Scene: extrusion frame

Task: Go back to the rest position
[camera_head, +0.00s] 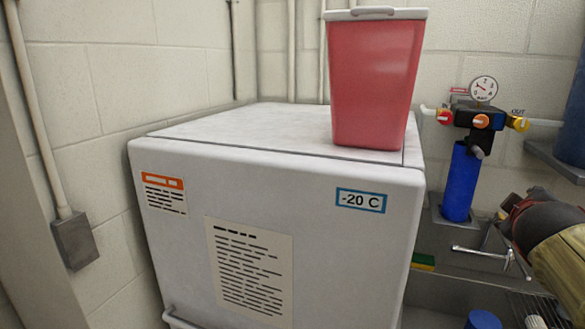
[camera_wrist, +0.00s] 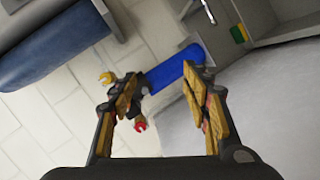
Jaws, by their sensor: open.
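My gripper (camera_wrist: 158,84) is open in the wrist view, with its two wood-patterned fingers spread apart. Nothing is held between them. Beyond the fingertips is a blue filter cylinder (camera_wrist: 176,68), apart from the fingers as far as I can tell. Part of my arm's end shows at the right edge of the head view, to the right of the same blue cylinder (camera_head: 461,182); its fingertips are not clear there.
A white freezer (camera_head: 290,170) marked -20 C fills the middle, with a red lidded bin (camera_head: 373,85) on top. A valve assembly with a gauge (camera_head: 483,89) is on the wall. A metal sink (camera_head: 470,270) and a sponge (camera_head: 423,262) are below.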

